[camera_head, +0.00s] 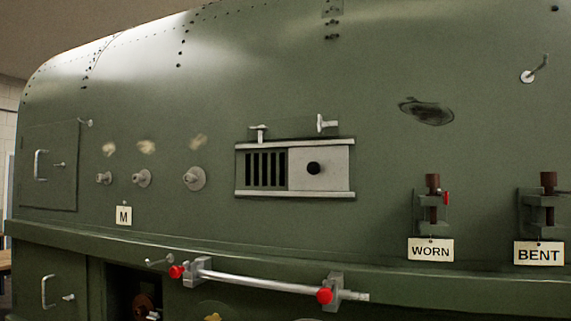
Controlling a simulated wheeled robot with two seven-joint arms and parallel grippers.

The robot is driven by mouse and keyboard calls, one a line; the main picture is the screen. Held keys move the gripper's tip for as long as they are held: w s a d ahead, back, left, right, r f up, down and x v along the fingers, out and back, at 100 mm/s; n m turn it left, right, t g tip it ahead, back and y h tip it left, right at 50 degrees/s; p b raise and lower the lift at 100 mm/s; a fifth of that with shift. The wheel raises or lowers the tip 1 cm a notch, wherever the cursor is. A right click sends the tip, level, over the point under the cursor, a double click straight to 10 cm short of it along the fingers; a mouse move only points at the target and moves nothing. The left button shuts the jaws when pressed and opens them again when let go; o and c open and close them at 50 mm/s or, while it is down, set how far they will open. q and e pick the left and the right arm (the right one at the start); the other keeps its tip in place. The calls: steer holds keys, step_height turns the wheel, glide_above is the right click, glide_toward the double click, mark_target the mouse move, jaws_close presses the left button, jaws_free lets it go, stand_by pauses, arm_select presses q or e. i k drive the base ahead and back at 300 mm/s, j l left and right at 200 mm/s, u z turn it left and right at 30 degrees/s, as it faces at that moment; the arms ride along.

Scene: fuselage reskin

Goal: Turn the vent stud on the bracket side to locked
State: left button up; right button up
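The vent (266,170) sits in the middle of the green fuselage skin, with dark slots at left and a plain plate (335,170) with a black knob (313,168) covering its right half. Two silver studs sit above its top rail. I cannot tell from the picture which of these positions is locked. To the right are two brackets with brown pins, the worn one (420,212) and the bent one (535,212). Neither of my grippers is in view.
A silver bar (255,283) with red knobs runs below a protruding ledge. Three round fittings, one of them here (195,179), stick out left of the vent above an M tag (124,215). A hatch with a handle (40,165) is at far left.

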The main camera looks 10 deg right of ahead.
mark_target(321, 125)
steer(key=k+l+z, duration=0.15)
steer(key=l, duration=0.35)
steer(key=l+z, duration=0.15)
steer(key=l, duration=0.35)
steer(key=k+l+z, duration=0.2)
steer(key=l, duration=0.35)
steer(key=i, duration=0.1)
